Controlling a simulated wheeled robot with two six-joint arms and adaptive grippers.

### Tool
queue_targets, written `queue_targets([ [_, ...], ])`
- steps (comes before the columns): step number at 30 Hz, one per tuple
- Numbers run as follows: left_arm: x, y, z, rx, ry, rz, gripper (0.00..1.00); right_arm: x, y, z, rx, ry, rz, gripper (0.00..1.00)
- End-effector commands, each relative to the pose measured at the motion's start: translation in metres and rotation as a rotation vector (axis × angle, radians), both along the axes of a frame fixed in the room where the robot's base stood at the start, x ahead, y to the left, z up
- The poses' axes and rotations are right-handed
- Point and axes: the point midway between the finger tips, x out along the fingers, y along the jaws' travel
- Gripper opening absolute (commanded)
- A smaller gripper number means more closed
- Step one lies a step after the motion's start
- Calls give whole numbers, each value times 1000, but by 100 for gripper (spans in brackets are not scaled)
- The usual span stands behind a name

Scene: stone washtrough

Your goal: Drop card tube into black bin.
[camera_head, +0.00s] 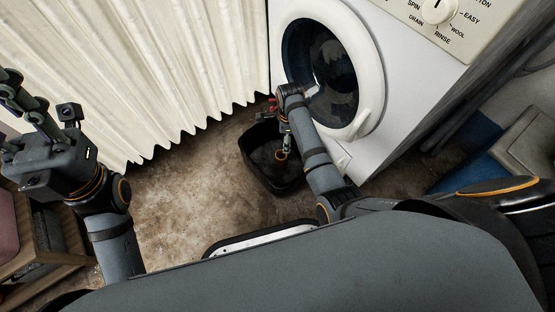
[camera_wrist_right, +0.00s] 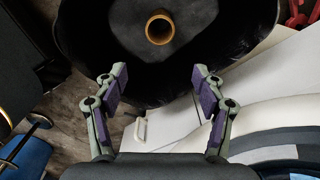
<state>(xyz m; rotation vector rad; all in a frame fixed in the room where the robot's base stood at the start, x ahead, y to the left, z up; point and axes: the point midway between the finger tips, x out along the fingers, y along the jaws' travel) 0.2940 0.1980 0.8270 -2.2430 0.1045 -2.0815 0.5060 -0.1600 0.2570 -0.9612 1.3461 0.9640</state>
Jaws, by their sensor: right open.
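The black bin (camera_head: 262,178) stands on the floor in front of the washing machine in the head view. In the right wrist view its dark wall (camera_wrist_right: 240,40) fills the upper middle. The card tube (camera_wrist_right: 160,27), a tan ring seen end-on, is inside the bin, against its grey bottom. It also shows as a small orange-tan ring in the head view (camera_head: 281,155). My right gripper (camera_wrist_right: 158,76) is open and empty over the bin's near side, apart from the tube. My left gripper (camera_head: 18,100) is raised at the far left, its fingertips unclear.
The washing machine (camera_head: 390,60) with its round door stands right beside the bin. A pale curtain (camera_head: 170,60) hangs behind. A wooden stand (camera_head: 40,255) is at lower left. A red object (camera_wrist_right: 300,12) lies beyond the bin. Bare floor (camera_head: 185,195) is clear left of the bin.

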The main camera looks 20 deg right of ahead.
Motion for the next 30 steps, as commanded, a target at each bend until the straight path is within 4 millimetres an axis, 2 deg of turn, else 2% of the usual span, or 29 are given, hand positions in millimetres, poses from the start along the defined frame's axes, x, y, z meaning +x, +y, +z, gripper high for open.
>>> queue_targets([
  [3,0,0,0,0,0,0,40,0,0,27,0,-3,-1,70],
  [9,0,0,0,0,0,0,40,0,0,50,-1,0,0,70],
  [30,0,0,0,0,-1,0,40,0,0,53,-1,1,0,70],
])
